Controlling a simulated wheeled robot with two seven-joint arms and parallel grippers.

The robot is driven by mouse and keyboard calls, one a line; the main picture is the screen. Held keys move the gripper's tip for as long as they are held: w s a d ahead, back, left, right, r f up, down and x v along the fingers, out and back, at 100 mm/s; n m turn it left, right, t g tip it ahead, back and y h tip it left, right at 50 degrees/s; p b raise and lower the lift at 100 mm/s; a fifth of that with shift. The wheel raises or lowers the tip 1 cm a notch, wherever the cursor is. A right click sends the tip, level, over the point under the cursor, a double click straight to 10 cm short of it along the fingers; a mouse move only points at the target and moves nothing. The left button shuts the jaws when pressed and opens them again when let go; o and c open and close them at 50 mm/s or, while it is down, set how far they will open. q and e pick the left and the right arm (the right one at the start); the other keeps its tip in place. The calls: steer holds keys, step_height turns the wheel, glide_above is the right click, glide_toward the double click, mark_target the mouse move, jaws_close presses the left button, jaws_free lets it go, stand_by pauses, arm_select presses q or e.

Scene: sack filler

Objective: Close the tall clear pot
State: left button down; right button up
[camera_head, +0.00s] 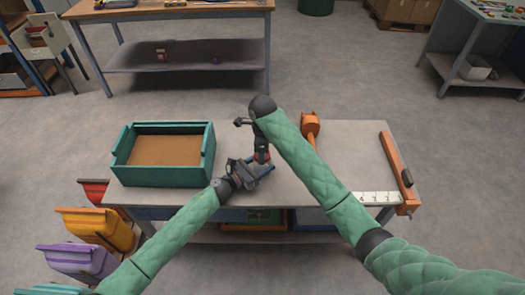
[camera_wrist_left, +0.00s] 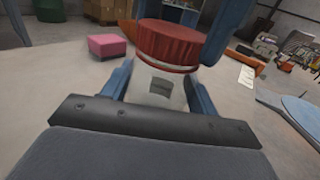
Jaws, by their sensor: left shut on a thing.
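The clear pot (camera_wrist_left: 160,88) stands between the fingers of my left gripper (camera_wrist_left: 158,95) in the left wrist view. It is pale and see-through, with a small dark patch on its side. A red ribbed lid (camera_wrist_left: 168,42) is at its mouth; I cannot tell if it is fully seated. In the head view, my left gripper (camera_head: 262,175) is shut on the pot near the middle of the table, and the pot is mostly hidden. My right gripper (camera_head: 262,150) points down from above at the red lid; its fingers are too small to judge.
A green open box (camera_head: 122,163) stands left on the grey table (camera_head: 345,150). An orange tool (camera_head: 311,126) lies behind my right arm. An orange bar (camera_head: 396,165) and a white numbered strip (camera_head: 378,198) lie at the right. Coloured bins (camera_head: 92,228) stand front left.

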steer(key=m, duration=0.3)
steer(key=shift+a+m, duration=0.1)
steer(key=shift+m, duration=0.3)
steer(key=m, duration=0.5)
steer(key=o, duration=0.9)
steer(key=shift+o, duration=0.2)
steer(key=shift+c, duration=0.3)
